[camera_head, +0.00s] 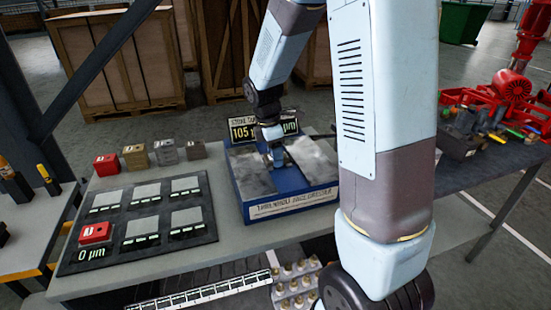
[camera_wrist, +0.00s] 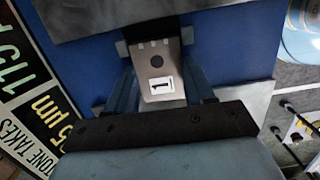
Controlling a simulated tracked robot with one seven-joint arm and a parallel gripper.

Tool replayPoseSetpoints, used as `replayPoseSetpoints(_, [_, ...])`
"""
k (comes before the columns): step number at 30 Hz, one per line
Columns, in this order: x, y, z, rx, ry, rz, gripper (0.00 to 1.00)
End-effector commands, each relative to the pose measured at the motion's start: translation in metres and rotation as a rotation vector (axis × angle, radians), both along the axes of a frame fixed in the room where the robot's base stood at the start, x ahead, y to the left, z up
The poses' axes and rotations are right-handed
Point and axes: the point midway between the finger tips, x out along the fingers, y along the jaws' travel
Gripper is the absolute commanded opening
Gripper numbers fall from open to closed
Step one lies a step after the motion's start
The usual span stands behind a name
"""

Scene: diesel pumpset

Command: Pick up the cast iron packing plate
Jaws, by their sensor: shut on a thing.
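My gripper (camera_head: 277,157) is over the blue box (camera_head: 262,211) on the bench, between two grey slabs. In the head view the plate is too small and covered to make out. I cannot tell from its look alone whether it is cast iron.
Red, tan, grey and brownish blocks (camera_head: 137,155) stand at the bench's back left. A dark panel (camera_head: 143,222) with several pads holds a red block (camera_head: 96,233). A display (camera_head: 243,131) stands behind the box. A red machine (camera_head: 505,95) and loose parts lie right.

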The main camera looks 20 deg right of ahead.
Motion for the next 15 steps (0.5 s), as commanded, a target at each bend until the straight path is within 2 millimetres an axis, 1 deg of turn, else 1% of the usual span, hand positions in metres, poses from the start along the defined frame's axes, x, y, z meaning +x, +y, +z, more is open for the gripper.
replayPoseSetpoints(5, [0.001,0.000,0.006,0.000,-0.002,0.000,0.00])
replayPoseSetpoints(8, [0.001,0.000,0.017,0.000,-0.004,0.000,0.00])
replayPoseSetpoints(11, [0.001,0.000,0.034,0.001,-0.005,0.001,0.00])
replayPoseSetpoints(15, [-0.016,0.000,0.052,0.000,-0.005,0.001,0.00])
